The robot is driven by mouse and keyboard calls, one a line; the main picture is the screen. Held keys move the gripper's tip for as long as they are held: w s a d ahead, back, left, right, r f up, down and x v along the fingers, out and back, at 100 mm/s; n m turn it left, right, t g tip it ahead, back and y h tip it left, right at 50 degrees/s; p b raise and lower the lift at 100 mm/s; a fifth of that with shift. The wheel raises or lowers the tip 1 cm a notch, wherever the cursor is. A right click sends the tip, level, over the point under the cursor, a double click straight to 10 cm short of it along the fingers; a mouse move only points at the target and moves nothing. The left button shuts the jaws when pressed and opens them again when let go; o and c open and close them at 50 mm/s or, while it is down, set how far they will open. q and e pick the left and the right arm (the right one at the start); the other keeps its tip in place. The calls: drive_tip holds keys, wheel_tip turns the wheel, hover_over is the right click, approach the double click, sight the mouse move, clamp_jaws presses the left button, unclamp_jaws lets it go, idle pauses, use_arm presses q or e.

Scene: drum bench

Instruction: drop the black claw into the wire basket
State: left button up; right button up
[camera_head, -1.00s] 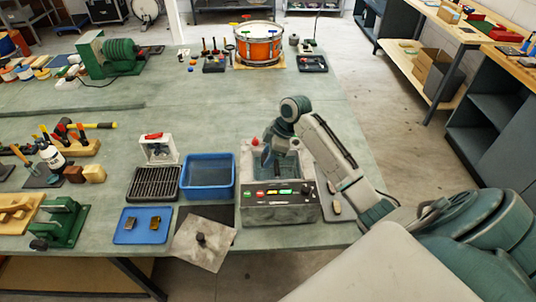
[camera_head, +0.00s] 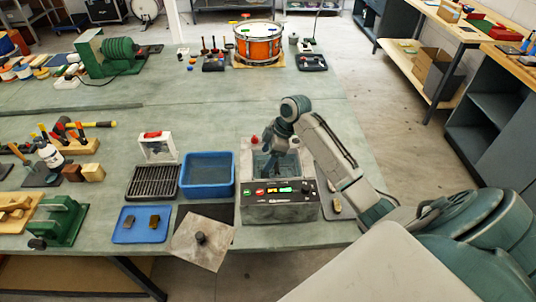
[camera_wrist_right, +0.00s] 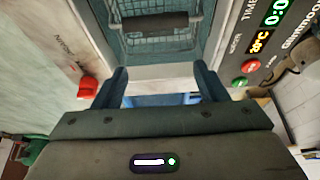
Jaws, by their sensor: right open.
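The wire basket (camera_wrist_right: 185,44) sits inside the grey tank of the cleaner (camera_head: 280,211). A dark, bar-shaped piece (camera_wrist_right: 155,22) lies across the basket in the right wrist view; I cannot tell whether it is the black claw or a basket grip. My right gripper (camera_head: 268,168) is over the tank, and its two fingers are apart with nothing between them in the right wrist view (camera_wrist_right: 160,85). Two small dark pieces (camera_head: 154,221) rest on a blue tray (camera_head: 140,237), too small to identify surely. My left gripper is out of view.
A blue tub (camera_head: 207,190) and a black grate (camera_head: 153,195) stand left of the cleaner. A grey plate with a knob (camera_head: 190,252) lies at the bench's front edge. The cleaner has a red knob (camera_wrist_right: 87,88) on its rim. Open bench lies behind.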

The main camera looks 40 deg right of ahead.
drive_tip(key=b+v, duration=0.3)
drive_tip(key=v, duration=0.7)
drive_tip(key=shift+r, duration=0.4)
drive_tip(key=shift+s+f, duration=0.1)
drive_tip(key=shift+s, duration=0.05)
